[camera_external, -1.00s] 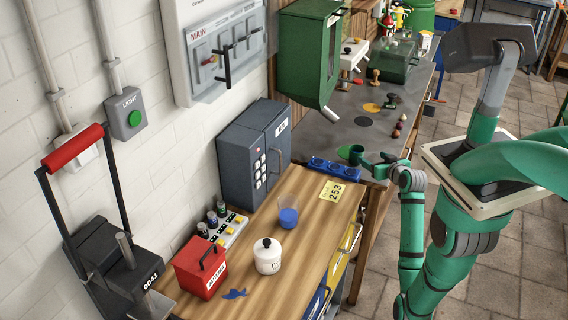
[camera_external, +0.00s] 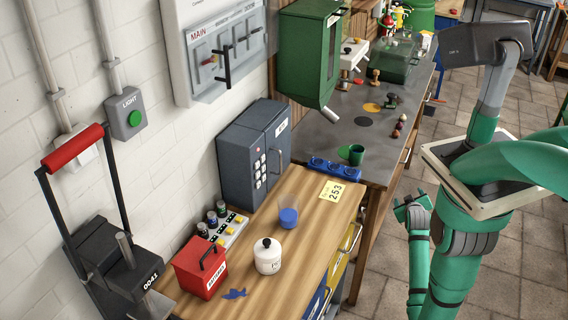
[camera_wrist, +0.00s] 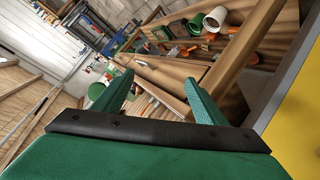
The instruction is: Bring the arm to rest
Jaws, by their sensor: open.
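My gripper (camera_external: 411,203) is beside the workbench, over the floor to the right of the bench's edge, with my green forearm hanging below it. In the wrist view my gripper (camera_wrist: 155,92) shows two green fingers spread apart with nothing between them.
The wooden bench (camera_external: 318,218) carries a blue-filled cup (camera_external: 288,217), a white jar (camera_external: 267,256) and a red box (camera_external: 200,268). A green cabinet (camera_external: 305,50) hangs above. The tiled floor (camera_external: 380,262) around my arm is clear.

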